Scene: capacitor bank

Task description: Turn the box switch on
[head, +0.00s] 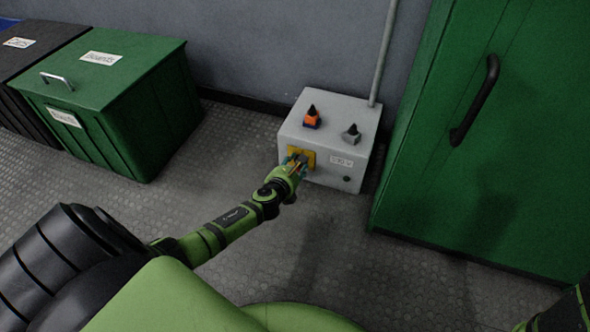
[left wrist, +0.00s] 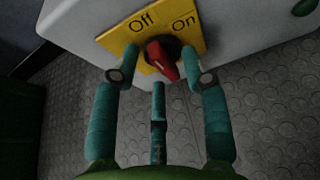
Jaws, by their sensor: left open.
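The grey switch box (head: 325,138) stands on the floor against the wall. Its front has a yellow plate (left wrist: 122,40) marked "Off" at upper left and "On" at upper right. On the plate is a rotary switch with a red handle (left wrist: 162,60) on a black base. The handle slants from upper left to lower right, its upper end toward "Off". My left gripper (head: 296,163) is at the box front, partly hiding the plate in the head view. Its fingers are open, spread left, right and below the handle in the left wrist view, with visible gaps at the sides.
The box top carries an orange-based knob (head: 312,118) and a grey-based knob (head: 351,134). A conduit (head: 385,55) rises behind it. A green cabinet (head: 500,130) stands close on the right. Green (head: 120,95) and black bins stand at left. The floor before the box is clear.

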